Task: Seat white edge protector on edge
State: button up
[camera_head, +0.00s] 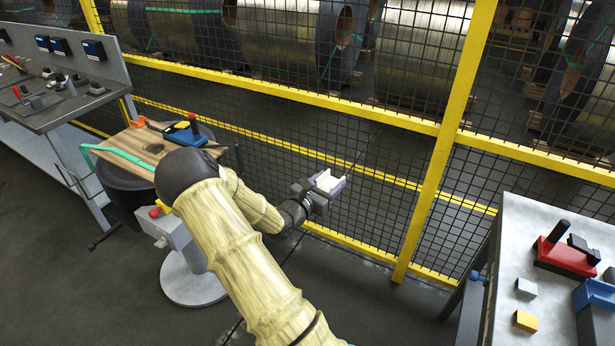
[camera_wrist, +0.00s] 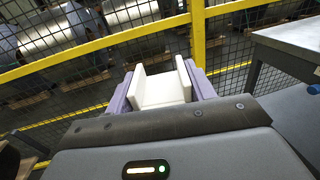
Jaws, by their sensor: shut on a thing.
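The white edge protector (camera_head: 326,181) is a small channel-shaped piece held in my gripper (camera_head: 328,184). In the wrist view the white edge protector (camera_wrist: 163,90) sits between the two purple fingers of my gripper (camera_wrist: 160,88), with its open channel facing up and away. The gripper is shut on it, in the air in front of the mesh fence. I cannot tell which edge the task means.
The yellow-framed fence (camera_head: 425,170) closes off steel coils. A workbench stands far left.

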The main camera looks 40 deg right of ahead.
jog(key=w+a+f+n+t+y, duration=0.3)
jog(key=a+f+n+t, duration=0.15)
jog(key=a, duration=0.35)
jog(key=w+a+f+n+t+y, duration=0.25)
jog(key=a+f+t, duration=0.3)
jog(key=a, duration=0.35)
jog(key=s+a+f+n+t+y, duration=0.1)
jog(key=s+a+f+n+y, duration=0.1)
jog(key=a+f+n+y, duration=0.2)
jog(key=s+a+f+n+t+y, duration=0.2)
jog(key=a+f+y, duration=0.6)
jog(key=a, duration=0.4)
jog(key=shift+s+f+n+t, duration=0.35)
jog(key=shift+s+n, duration=0.3)
jog(key=shift+n, duration=0.45)
jog(key=shift+f, duration=0.1)
jog(key=shift+a, duration=0.2)
